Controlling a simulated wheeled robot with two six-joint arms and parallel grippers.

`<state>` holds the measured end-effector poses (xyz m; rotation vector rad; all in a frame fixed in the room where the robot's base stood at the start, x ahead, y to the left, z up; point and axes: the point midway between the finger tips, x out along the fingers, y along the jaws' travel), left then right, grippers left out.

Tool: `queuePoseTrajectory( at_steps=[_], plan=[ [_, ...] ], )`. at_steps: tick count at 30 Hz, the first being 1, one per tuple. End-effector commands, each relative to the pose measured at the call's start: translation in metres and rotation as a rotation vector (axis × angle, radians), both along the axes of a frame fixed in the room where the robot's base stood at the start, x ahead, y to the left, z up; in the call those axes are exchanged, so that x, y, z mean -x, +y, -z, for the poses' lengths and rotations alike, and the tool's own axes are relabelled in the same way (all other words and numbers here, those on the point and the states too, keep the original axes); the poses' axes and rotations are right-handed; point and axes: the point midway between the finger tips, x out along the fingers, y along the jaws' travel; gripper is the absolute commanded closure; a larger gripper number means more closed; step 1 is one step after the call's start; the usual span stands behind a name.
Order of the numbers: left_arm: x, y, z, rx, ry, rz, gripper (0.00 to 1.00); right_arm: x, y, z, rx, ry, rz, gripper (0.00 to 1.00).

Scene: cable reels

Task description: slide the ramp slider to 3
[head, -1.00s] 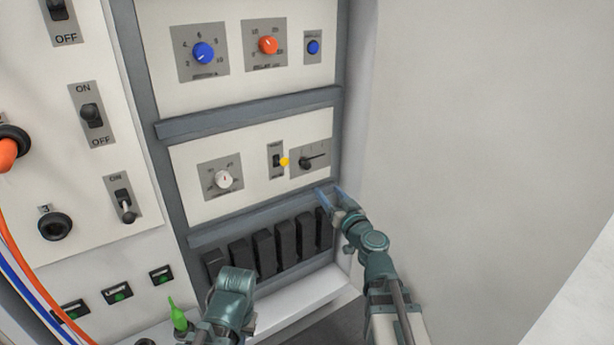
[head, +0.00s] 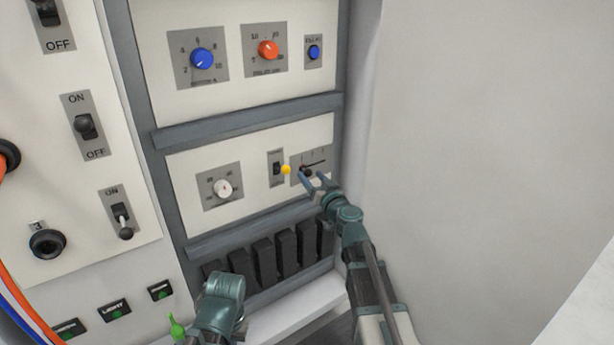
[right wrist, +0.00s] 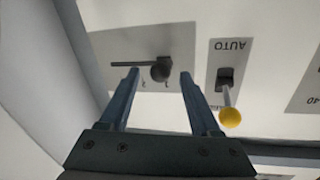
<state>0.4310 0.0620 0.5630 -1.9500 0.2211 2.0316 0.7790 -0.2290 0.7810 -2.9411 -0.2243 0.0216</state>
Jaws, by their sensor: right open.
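The ramp slider (head: 317,163) is a grey plate with a dark horizontal slot and a dark knob, at the right of the middle white panel. Its knob (right wrist: 160,71) sits at one end of the slot, the left end in the head view. My right gripper (head: 313,177) is open at the plate. In the right wrist view, the two fingertips (right wrist: 159,80) stand on either side of the knob, with a gap to each; I cannot tell how deep they reach. Part of my left arm shows at the bottom of the head view; its fingers do not show.
A toggle switch with a yellow tip (head: 285,170) sticks out just left of the slider, close to my right gripper. A white dial (head: 222,188) is farther left. Dark breakers (head: 263,260) line the row below. A plain wall (head: 480,150) is at right.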

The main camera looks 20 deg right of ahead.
Motion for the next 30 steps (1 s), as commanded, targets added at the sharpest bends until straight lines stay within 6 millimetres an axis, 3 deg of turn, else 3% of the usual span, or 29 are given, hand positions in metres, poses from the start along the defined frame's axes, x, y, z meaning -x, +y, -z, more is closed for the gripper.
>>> queuePoseTrajectory(
  at_steps=[9,20,30],
  plan=[
    [0.0000,-0.0001,0.0000,0.000,0.000,0.000,1.00,-0.0043,-0.0004,0.0000,0.000,0.000,0.001,0.36],
    [0.0000,-0.0001,0.0000,0.000,0.000,0.000,1.00,-0.0041,-0.0004,0.0000,0.000,0.000,0.001,0.99],
    [0.0001,0.0000,0.0000,0.000,0.000,0.000,1.00,-0.0040,-0.0004,0.0000,0.000,0.000,0.001,1.00]
  ],
)
